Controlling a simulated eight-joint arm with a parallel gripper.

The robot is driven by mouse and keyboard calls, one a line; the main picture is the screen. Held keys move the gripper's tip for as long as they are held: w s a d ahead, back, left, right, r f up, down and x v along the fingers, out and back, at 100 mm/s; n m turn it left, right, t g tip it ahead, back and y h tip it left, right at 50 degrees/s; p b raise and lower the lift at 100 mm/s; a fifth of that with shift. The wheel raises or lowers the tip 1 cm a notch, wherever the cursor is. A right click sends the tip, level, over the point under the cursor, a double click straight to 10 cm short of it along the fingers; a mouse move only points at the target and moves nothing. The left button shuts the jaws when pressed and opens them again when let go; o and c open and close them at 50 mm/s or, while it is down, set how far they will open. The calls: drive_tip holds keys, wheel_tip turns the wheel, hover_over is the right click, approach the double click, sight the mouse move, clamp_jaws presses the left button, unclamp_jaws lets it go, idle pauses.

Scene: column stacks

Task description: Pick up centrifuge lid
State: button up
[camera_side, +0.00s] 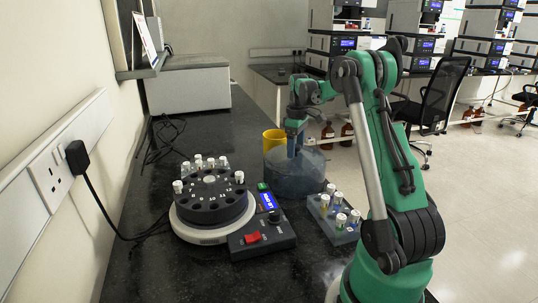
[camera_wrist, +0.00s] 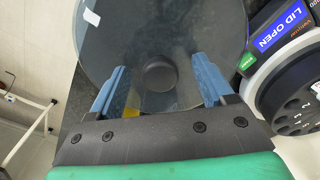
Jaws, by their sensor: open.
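The centrifuge lid (camera_side: 295,180) is a clear, bluish round cover lying on the dark bench behind and right of the centrifuge (camera_side: 200,222). In the wrist view the lid (camera_wrist: 150,30) fills the upper middle, with a black round knob (camera_wrist: 160,76) at its centre. My gripper (camera_side: 292,153) points down over the lid in the side view. In the wrist view its blue fingers (camera_wrist: 159,66) are open, one on each side of the knob, with gaps to it. I cannot tell the exact height of the fingertips against the knob.
The uncovered centrifuge holds several white-capped tubes; its display (camera_wrist: 284,27) reads "LID OPEN". A tube rack (camera_side: 325,226) stands to the right, in front of the lid. A yellow container (camera_side: 272,138) stands close behind the lid. A black cable (camera_side: 105,215) runs along the left.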

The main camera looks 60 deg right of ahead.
drive_tip(key=shift+f, duration=0.3)
clamp_jaws()
idle(0.3)
